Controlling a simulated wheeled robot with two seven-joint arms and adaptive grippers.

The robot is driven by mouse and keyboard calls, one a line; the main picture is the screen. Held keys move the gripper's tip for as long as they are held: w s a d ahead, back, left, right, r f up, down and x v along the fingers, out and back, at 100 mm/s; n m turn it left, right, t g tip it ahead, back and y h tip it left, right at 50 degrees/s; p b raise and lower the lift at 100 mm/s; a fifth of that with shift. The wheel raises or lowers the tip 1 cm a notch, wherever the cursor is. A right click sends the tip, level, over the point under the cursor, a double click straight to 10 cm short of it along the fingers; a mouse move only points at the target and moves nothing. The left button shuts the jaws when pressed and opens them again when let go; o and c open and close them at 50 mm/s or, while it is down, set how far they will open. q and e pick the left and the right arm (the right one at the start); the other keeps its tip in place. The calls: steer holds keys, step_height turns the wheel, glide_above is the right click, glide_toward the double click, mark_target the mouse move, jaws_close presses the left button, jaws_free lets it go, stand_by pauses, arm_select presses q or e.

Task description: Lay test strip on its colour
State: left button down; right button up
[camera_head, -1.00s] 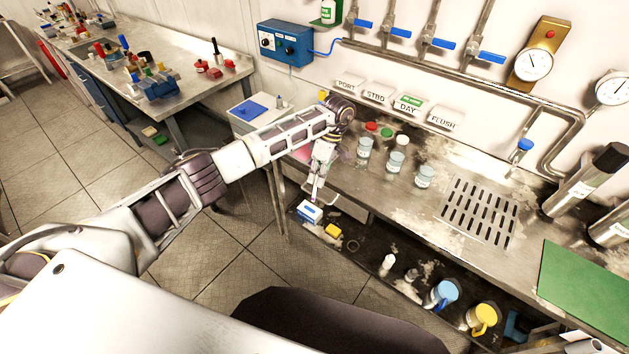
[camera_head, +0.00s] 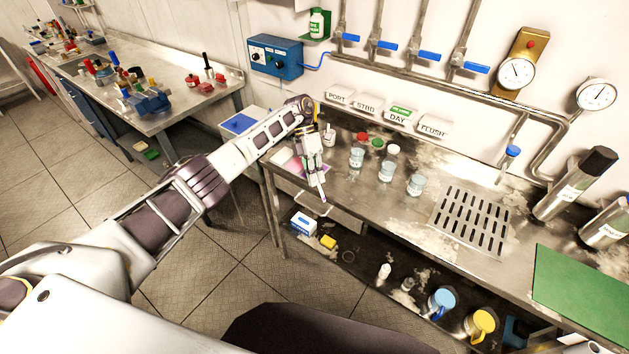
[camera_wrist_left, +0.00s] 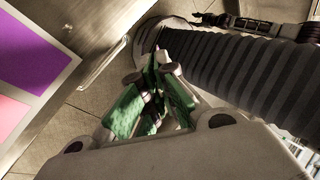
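My left gripper (camera_head: 320,188) hangs at the front edge of the bench, beside the colour card (camera_head: 290,163) at the bench's left end. In the left wrist view its green fingers (camera_wrist_left: 157,65) come together on a thin sliver with a pink patch, which looks like the test strip (camera_wrist_left: 158,48); most of it is hidden by the fingers. The card also shows in the left wrist view, with a purple patch (camera_wrist_left: 30,55) and a pink patch (camera_wrist_left: 10,115), left of the fingers and apart from them.
Several beakers (camera_head: 386,172) and small capped bottles stand right of my gripper, below the tank labels (camera_head: 400,115). A drain grate (camera_head: 470,220) and green mat (camera_head: 585,290) lie further right. The shelf below holds a blue-white box (camera_head: 303,223) and mugs.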

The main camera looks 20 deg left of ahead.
arm_select(q)
steer(key=w+a+n+t, duration=0.2)
steer(key=w+n+t, duration=0.2)
steer(key=n+t, duration=0.4)
steer(key=w+a+r+n+t+h, duration=0.1)
steer(key=w+a+n+t, duration=0.2)
steer(key=n+t, duration=0.5)
steer(key=shift+w+r+n+t+h, duration=0.3)
steer(key=shift+w+n, duration=0.6)
steer(key=shift+n, duration=1.7)
steer(key=shift+f, duration=0.1)
arm_select(e)
steer(key=shift+f, duration=0.1)
arm_select(q)
steer(key=shift+f+b, duration=2.7)
steer(key=shift+b, duration=0.3)
steer(key=shift+f+b, duration=0.35)
steer(key=shift+b, duration=0.05)
steer(key=shift+f+b, duration=0.35)
arm_select(e)
step_height(320, 180, down, 7)
steer(key=d, duration=0.2)
steer(key=shift+w+d+f, duration=0.15)
steer(key=shift+w+d, duration=0.05)
steer(key=shift+w, duration=0.15)
